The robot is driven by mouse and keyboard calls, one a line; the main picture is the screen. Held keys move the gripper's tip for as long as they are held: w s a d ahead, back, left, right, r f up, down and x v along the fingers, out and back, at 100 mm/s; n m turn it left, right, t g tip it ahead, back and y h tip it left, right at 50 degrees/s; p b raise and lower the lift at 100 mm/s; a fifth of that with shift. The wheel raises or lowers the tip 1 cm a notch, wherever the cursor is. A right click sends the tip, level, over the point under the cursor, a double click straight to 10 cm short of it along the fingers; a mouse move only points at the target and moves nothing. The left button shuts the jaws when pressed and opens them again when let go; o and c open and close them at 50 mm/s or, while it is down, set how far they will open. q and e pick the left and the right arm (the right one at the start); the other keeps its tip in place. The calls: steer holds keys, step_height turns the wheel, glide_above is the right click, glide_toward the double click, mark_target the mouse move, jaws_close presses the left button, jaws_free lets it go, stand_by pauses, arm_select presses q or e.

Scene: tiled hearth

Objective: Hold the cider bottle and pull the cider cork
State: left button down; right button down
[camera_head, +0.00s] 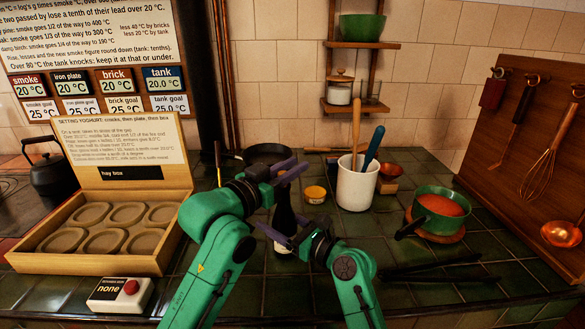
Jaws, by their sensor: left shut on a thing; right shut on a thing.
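The dark cider bottle (284,218) stands upright on the green tiles near the middle of the view. My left gripper (286,172) is at the bottle's top, shut, with its purple fingers around the cork's place. The cider cork itself is hidden by these fingers. My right gripper (281,236) is lower, shut on the bottle's body from the right front. The fingers cover part of the bottle.
A white crock (356,190) with utensils and a small yellow jar (315,194) stand behind right. A green pot (438,222) is at the right.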

steer(key=shift+f, duration=0.1)
arm_select(q)
steer(key=shift+r, duration=1.25)
step_height(320, 180, up, 6)
steer(key=shift+r, duration=0.15)
step_height(320, 180, up, 9)
stand_by(0.5)
arm_select(e)
jaws_free()
